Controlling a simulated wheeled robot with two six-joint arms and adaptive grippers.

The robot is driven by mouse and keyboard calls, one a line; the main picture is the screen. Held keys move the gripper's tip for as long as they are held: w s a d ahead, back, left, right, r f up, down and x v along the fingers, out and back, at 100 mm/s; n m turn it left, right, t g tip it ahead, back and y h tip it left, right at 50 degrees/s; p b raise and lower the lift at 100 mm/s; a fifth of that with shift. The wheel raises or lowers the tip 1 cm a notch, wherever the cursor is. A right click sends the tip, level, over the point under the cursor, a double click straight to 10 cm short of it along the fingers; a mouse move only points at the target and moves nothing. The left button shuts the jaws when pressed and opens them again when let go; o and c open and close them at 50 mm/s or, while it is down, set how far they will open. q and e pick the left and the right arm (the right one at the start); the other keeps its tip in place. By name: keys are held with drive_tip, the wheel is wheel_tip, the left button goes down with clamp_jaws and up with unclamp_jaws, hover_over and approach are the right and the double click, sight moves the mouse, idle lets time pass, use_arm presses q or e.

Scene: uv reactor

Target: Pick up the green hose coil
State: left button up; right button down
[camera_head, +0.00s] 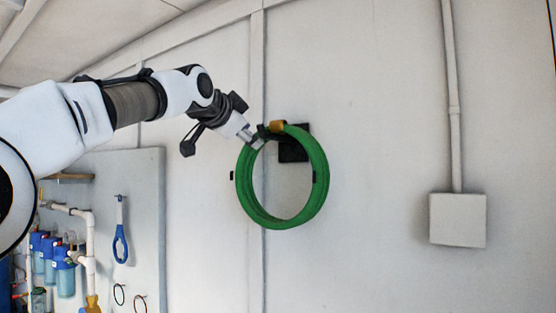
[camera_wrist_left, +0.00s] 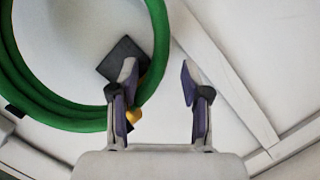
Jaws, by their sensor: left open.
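The green hose coil (camera_head: 316,197) hangs upright against the pale wall, on a black bracket (camera_head: 294,146), with a brass fitting (camera_head: 277,126) at its top. My left gripper (camera_head: 258,137) is at the upper left of the ring. In the left wrist view, its fingers (camera_wrist_left: 158,78) are spread apart. There the coil (camera_wrist_left: 58,115) fills the left side, and part of its band shows between the fingers, nearer the left one. The brass fitting (camera_wrist_left: 136,114) is beside the left finger. I cannot tell whether the fingers touch the hose. My right gripper is not in view.
A grey box (camera_head: 457,220) with a vertical conduit (camera_head: 452,100) is on the wall at the right. At the lower left, a panel holds a blue wrench (camera_head: 121,245), and blue filter housings (camera_head: 64,272) with white pipes. The wall between coil and box is bare.

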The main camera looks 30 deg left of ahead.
use_arm(q)
drive_tip(key=x, duration=0.4)
drive_tip(key=shift+f, duration=0.15)
drive_tip(key=shift+s, duration=0.15)
drive_tip(key=shift+s+d, duration=0.15)
drive_tip(key=shift+s, duration=0.05)
drive_tip(key=shift+c, duration=1.3)
drive_tip(key=shift+r, duration=0.2)
drive_tip(key=c, duration=0.6)
drive_tip(key=shift+w, duration=0.1)
clamp_jaws()
